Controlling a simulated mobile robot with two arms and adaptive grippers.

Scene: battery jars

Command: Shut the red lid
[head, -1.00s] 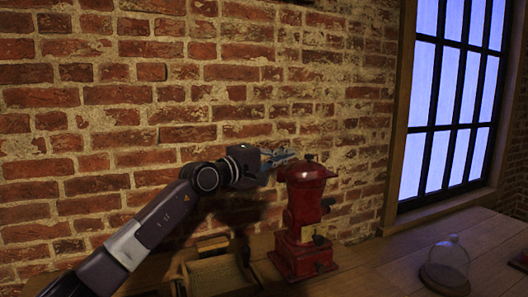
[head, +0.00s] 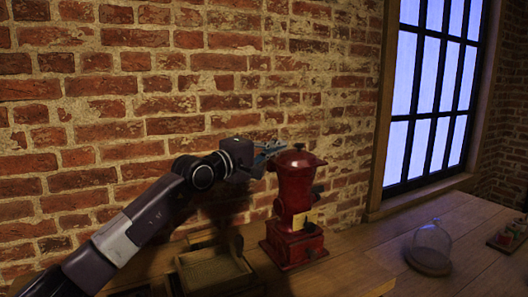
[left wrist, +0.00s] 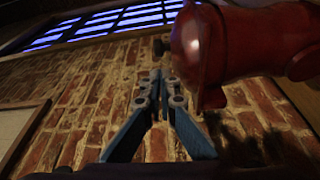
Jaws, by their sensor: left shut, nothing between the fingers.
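A red grinder (head: 292,200) stands upright on the wooden table against the brick wall. Its red domed lid (head: 298,159) with a dark knob is on top; it looks down on the body, but I cannot tell whether it is fully seated. My left gripper (head: 273,147) is shut and empty, just left of the lid at about its height. In the left wrist view the shut fingertips (left wrist: 158,80) are close beside the red lid (left wrist: 190,45); whether they touch it is unclear. My right gripper is not in view.
The table between grinder and dome is clear.

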